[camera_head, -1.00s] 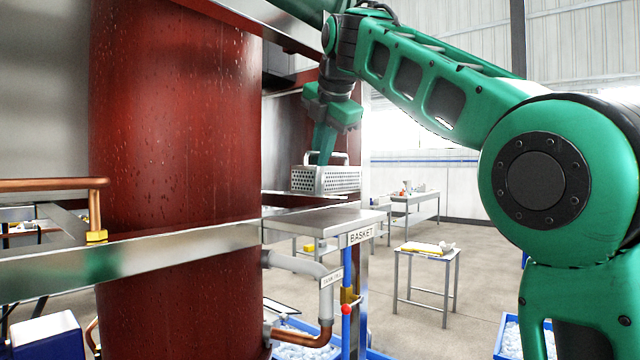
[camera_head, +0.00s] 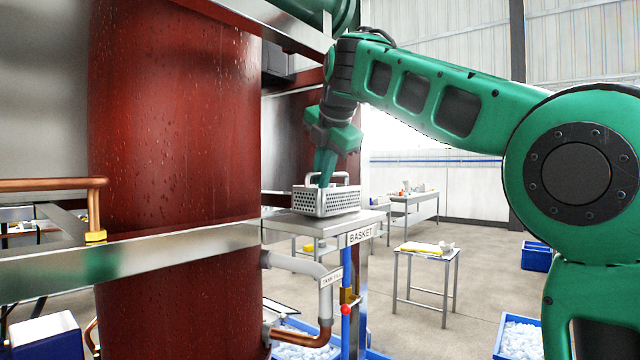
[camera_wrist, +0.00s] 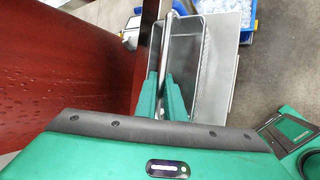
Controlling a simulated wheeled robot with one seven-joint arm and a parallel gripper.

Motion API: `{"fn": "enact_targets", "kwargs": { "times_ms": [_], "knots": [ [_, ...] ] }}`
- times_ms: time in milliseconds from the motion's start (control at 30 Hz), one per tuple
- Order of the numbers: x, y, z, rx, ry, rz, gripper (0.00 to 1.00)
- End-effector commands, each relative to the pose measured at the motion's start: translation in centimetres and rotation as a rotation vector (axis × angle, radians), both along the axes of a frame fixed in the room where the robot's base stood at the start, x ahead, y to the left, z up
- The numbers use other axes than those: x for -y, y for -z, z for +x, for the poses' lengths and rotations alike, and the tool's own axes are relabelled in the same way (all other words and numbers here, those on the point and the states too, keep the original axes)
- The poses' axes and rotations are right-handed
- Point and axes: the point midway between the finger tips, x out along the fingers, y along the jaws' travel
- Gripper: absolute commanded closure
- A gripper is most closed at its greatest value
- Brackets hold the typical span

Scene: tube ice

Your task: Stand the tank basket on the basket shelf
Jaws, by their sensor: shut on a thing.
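The tank basket (camera_head: 332,202) is a perforated metal box with a raised handle. In the head view it is upright at the basket shelf (camera_head: 300,226), a steel plate with a BASKET label on its front. The basket's bottom appears at the level of the shelf top; I cannot tell if it bears fully on it. My gripper (camera_head: 324,184) points down and is shut on the basket's handle. In the wrist view the fingers (camera_wrist: 168,100) hold the handle bar, with the basket (camera_wrist: 203,65) below and bare shelf (camera_wrist: 222,62) to its right.
A large wet red tank (camera_head: 175,130) stands just left of the shelf. A steel rail (camera_head: 150,248) crosses in front of it. Pipes with a blue and red valve (camera_head: 346,315) sit below the shelf. A small table (camera_head: 428,255) stands to the right, beyond open floor.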

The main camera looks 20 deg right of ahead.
Motion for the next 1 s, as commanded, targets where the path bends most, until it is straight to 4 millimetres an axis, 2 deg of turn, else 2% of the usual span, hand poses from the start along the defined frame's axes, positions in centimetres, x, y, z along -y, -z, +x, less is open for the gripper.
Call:
{"fn": "enact_targets", "kwargs": {
  "times_ms": [333, 367, 400, 433, 767, 1000],
  "knots": [
    [0.0, 0.6, 0.0, 0.001, 0.001, 0.000, 1.00],
    [0.0, 0.6, -0.1, 0.000, 0.001, 0.001, 0.84],
    [0.0, 0.6, 0.0, 0.000, 0.001, 0.001, 0.74],
    [0.0, 0.6, 0.0, 0.000, 0.001, 0.001, 0.72],
    [-0.1, 0.5, -0.1, 0.001, -0.001, 0.000, 0.72],
    [-0.3, -1.5, -1.7, 0.004, -0.004, 0.004, 0.72]
  ]
}}
